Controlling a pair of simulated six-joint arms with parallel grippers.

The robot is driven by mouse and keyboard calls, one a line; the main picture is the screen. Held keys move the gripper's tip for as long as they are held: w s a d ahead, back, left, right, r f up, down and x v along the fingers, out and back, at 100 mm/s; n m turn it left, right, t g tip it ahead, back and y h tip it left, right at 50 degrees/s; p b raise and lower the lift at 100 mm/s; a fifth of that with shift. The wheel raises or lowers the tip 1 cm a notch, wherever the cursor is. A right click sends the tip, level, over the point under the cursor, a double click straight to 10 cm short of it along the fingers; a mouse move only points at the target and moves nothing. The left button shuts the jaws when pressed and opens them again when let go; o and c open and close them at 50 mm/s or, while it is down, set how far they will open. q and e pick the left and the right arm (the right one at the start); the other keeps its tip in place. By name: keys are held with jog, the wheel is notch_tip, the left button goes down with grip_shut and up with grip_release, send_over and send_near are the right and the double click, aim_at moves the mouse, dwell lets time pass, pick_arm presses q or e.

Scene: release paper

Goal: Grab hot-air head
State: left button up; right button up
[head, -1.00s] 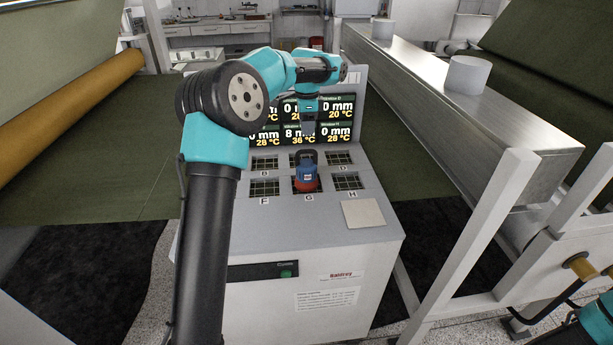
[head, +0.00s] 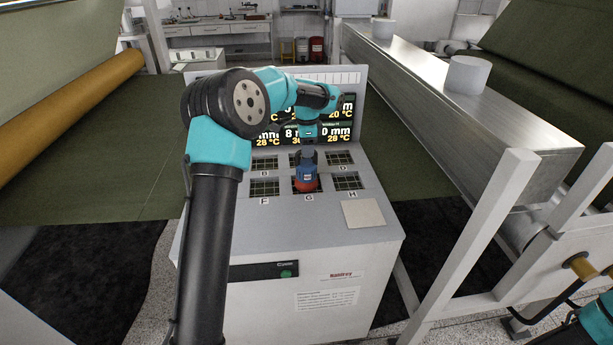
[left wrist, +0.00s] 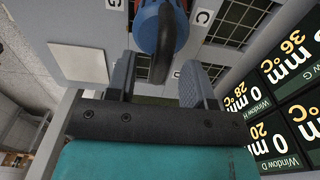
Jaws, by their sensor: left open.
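The hot-air head (head: 305,178), with a blue body, red base and dark looped handle, stands upright on window G of the grey console. In the left wrist view the hot-air head (left wrist: 150,28) shows at the top, its dark handle curving down toward the fingers. My left gripper (head: 308,150) is open just above the handle in the head view. In the left wrist view its two fingers (left wrist: 158,78) are spread, with the handle's end near the gap between them. I cannot tell whether they touch it. My right gripper is not in view.
The console (head: 270,222) has several gridded windows with letter labels and a display panel (head: 335,130) behind them. A pale square plate (head: 363,214) lies at its front right. A long metal beam (head: 450,85) and white frame stand to the right.

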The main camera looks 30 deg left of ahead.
aim_at(307, 163)
pick_arm(q)
jog(key=shift+f, duration=1.95)
jog(key=shift+c, duration=0.4)
grip_shut()
jog(key=shift+r, duration=0.1)
